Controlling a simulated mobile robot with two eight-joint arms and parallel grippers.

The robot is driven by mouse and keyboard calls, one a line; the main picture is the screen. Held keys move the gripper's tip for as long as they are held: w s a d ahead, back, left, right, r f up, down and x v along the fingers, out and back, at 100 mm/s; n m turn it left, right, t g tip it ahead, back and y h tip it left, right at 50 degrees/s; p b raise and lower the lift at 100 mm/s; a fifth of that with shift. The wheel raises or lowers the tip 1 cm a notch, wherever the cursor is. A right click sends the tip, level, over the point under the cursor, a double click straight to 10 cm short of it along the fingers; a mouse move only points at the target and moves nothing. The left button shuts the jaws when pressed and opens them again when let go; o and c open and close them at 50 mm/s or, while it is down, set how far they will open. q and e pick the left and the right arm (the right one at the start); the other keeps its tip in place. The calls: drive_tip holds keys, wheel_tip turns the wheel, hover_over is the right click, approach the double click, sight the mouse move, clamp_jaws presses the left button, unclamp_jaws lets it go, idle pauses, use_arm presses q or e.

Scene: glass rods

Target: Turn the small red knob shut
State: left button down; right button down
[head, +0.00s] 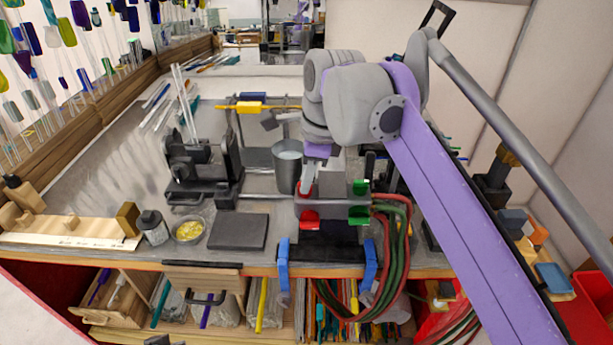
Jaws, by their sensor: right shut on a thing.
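A torch block (334,207) stands at the front of the bench, with red and green knobs on it. The small red knob (306,189) is at the block's back left, partly hidden by my right gripper (308,180). That gripper points down from above and is shut on the small red knob. A larger red knob (309,220) is at the front left. Two green knobs, one at the back (360,187) and one at the front (359,215), are on the right side. The knob's exact turn angle is too small to tell. My left gripper is not in view.
Red and green hoses (397,250) hang from the block's right over the bench edge. Blue clamps (284,265) grip the edge. A dark flat plate (238,231) lies left. Glass rods (185,100) stand further back.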

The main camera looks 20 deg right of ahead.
drive_tip(key=c, duration=0.9)
unclamp_jaws()
drive_tip(key=shift+r, duration=0.1)
drive_tip(key=v, duration=1)
drive_tip(key=shift+r, duration=0.3)
drive_tip(key=shift+s, duration=0.1)
